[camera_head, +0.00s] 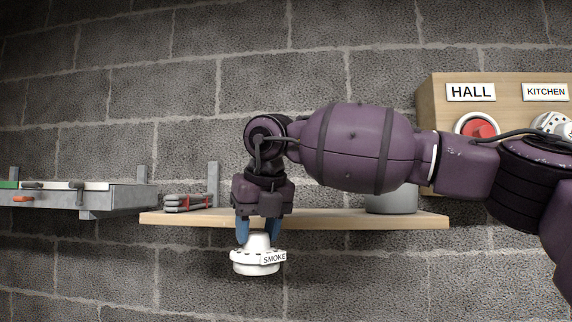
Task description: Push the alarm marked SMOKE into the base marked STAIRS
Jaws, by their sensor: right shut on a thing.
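The white alarm marked SMOKE (256,262) hangs below my right gripper (258,232), in front of the wooden shelf's front edge. My right gripper points down and its blue fingers are shut on the alarm's narrower top. The label on the alarm faces the camera. No base marked STAIRS shows in view. A wooden board (436,92) at the right carries labels HALL and KITCHEN, with a red round piece (479,129) under HALL and a white round piece (551,125) under KITCHEN. My right arm hides part of the board. My left gripper is not in view.
A wooden shelf (330,219) runs behind the gripper, with red-handled pliers (186,203) and a grey container (392,203) on it. A grey metal shelf (120,197) with tools stands at the left. The block wall is close behind. Below the shelf is free room.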

